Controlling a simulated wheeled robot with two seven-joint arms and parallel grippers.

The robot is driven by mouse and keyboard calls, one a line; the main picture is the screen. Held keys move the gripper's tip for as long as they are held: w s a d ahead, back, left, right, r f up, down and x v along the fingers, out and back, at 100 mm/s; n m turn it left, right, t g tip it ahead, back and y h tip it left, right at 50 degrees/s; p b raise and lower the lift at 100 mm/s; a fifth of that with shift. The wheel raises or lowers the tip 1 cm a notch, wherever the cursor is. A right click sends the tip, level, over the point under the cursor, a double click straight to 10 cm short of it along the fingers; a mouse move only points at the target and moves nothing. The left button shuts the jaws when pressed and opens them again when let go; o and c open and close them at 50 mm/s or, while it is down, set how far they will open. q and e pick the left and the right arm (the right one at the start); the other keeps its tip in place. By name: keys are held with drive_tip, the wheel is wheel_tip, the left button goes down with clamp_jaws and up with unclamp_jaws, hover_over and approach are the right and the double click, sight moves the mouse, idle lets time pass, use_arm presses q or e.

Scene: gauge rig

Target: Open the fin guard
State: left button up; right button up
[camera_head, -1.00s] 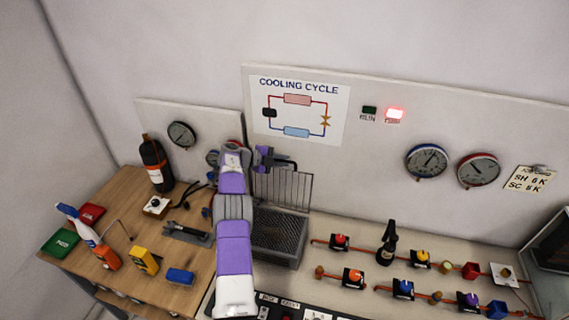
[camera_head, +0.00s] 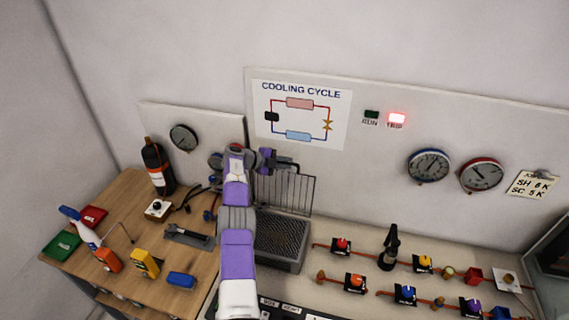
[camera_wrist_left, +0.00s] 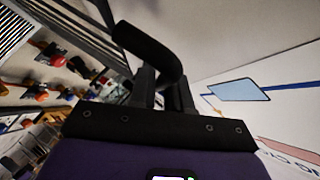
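The fin guard (camera_head: 290,190) is a grille of thin bars. It stands upright behind a dark finned box (camera_head: 282,235), against the back panel. A black bent handle (camera_head: 287,164) is at the guard's top edge. My left gripper (camera_head: 266,160) is at the handle's left end. In the left wrist view, the handle (camera_wrist_left: 148,50) runs down between my two close-set fingers (camera_wrist_left: 163,88), which look closed on it. The guard's bars (camera_wrist_left: 85,35) show at the upper left there. My left arm hides the box's left side. My right gripper is not in view.
Valves on red pipes (camera_head: 355,281) and a black bottle (camera_head: 389,247) stand to the right. A wooden bench (camera_head: 130,215) with a dark bottle (camera_head: 158,165), a spray bottle (camera_head: 80,228) and tools is at left. Gauges (camera_head: 428,166) are on the back panel.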

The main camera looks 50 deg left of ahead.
use_arm(q)
drive_tip(key=o, duration=0.3)
drive_tip(key=shift+f, duration=0.15)
drive_tip(key=shift+s, duration=0.1)
drive_tip(key=b+v, duration=0.1)
drive_tip(key=v, duration=0.6)
drive_tip(key=shift+s+a+r, duration=0.1)
drive_tip(key=shift+s+r, duration=0.05)
drive_tip(key=shift+r, duration=0.1)
